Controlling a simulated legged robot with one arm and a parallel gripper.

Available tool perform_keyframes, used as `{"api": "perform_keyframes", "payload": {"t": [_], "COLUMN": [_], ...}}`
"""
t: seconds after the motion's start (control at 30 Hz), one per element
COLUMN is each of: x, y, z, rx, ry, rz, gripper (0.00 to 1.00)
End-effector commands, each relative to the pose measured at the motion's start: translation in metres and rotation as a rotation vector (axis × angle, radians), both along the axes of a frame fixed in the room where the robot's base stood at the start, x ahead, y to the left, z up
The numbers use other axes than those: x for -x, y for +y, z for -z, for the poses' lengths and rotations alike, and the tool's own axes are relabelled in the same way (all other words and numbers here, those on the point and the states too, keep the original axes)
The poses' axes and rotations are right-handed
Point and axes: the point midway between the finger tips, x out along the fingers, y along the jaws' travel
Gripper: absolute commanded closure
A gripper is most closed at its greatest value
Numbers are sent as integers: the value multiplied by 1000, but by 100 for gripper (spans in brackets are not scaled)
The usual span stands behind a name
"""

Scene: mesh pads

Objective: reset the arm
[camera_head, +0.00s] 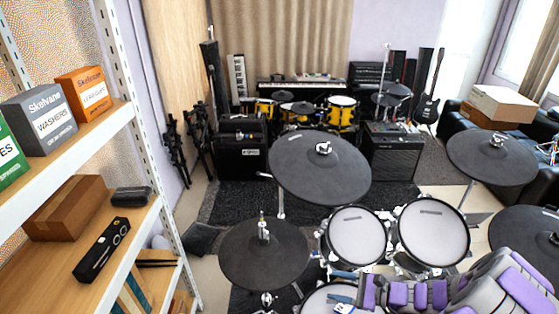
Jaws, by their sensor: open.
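My arm, grey with purple pads, reaches in from the lower right corner. My gripper (344,289) is at the bottom of the view, its blue-tipped fingers apart and pointing left. It shows over the near drum pad (318,300), with nothing seen between the fingers. I cannot tell its height above that pad. Two white mesh pads, a left one (355,236) and a right one (433,232), lie just beyond the gripper. The near pad is partly cut off by the frame and partly hidden by my gripper.
Black cymbal pads surround the drums: back (320,168), left (264,254), right (492,158) and far right (530,238). A shelf (105,145) with boxes stands at left. Amplifiers, a keyboard and a yellow drum kit (341,115) are behind. Grey carpet (235,203) shows between.

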Motion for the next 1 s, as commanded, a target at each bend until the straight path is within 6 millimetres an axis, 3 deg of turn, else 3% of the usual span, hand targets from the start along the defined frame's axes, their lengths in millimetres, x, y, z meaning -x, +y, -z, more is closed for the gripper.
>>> {"api": "perform_keyframes", "payload": {"t": [0.03, 0.2, 0.5, 0.73, 1.0], "x": [3, 27, 90, 146, 209], "y": [14, 54, 104, 119, 114], "z": [-18, -66, -126, -156, -179], "rx": [23, 103, 279, 446, 671], "ry": [-30, -110, -233, -311, -385], "rz": [-62, -263, -598, -830, -1068], "gripper": [42, 42, 42, 42, 42]}}
